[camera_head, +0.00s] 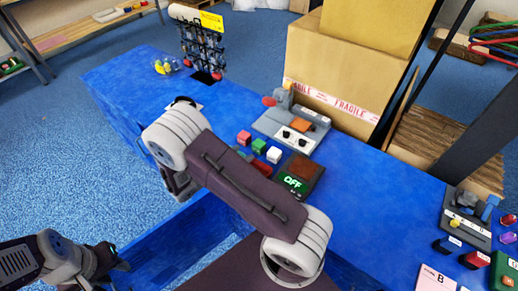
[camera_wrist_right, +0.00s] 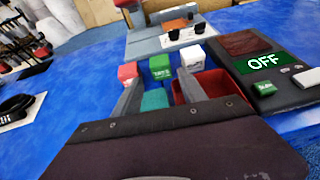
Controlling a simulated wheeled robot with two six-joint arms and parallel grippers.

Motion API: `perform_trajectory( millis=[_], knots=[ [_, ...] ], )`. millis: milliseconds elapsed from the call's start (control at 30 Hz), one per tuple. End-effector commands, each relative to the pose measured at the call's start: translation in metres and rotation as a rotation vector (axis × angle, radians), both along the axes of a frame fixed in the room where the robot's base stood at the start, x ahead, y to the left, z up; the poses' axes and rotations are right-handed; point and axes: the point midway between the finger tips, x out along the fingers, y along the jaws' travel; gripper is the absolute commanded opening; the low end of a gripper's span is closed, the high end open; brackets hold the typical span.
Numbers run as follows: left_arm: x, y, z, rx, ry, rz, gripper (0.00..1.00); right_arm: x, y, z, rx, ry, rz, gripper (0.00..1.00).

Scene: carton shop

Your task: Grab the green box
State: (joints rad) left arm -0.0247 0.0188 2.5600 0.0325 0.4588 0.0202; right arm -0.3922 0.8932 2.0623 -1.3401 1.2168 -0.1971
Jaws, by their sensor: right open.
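The small green box (camera_head: 259,145) stands on the blue table between a red box (camera_head: 243,137) and a white box (camera_head: 274,154). In the right wrist view the green box (camera_wrist_right: 160,67) has pale lettering and lies ahead of my right gripper (camera_wrist_right: 158,92), whose fingers are open and apart from it. A teal block (camera_wrist_right: 155,99) shows nearer, between the fingers. In the head view my right arm hides the right fingertips. My left gripper (camera_head: 112,262) hangs at the lower left, away from the boxes; its opening is unclear.
A red container (camera_wrist_right: 213,84) sits close right of the fingers. A dark device reading OFF (camera_head: 297,175) is right of the boxes, and a grey panel (camera_head: 292,130) stands behind them. A rack (camera_head: 201,50) is at the back left.

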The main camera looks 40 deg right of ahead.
Motion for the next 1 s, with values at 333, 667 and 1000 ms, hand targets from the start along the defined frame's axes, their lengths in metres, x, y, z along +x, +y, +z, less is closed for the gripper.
perform_trajectory(
  millis=[333,667,1000],
  knots=[
    [0.000,0.000,-0.005,0.000,0.000,0.000,0.36,0.006,-0.030,-0.012,0.002,0.001,-0.006,0.49],
    [0.000,0.000,-0.009,0.000,0.000,0.000,0.36,0.016,-0.072,-0.026,0.002,-0.001,-0.005,0.49],
    [0.000,0.000,-0.009,0.000,0.000,0.000,0.36,0.016,-0.071,-0.026,0.002,-0.001,-0.004,0.05]
  ],
)
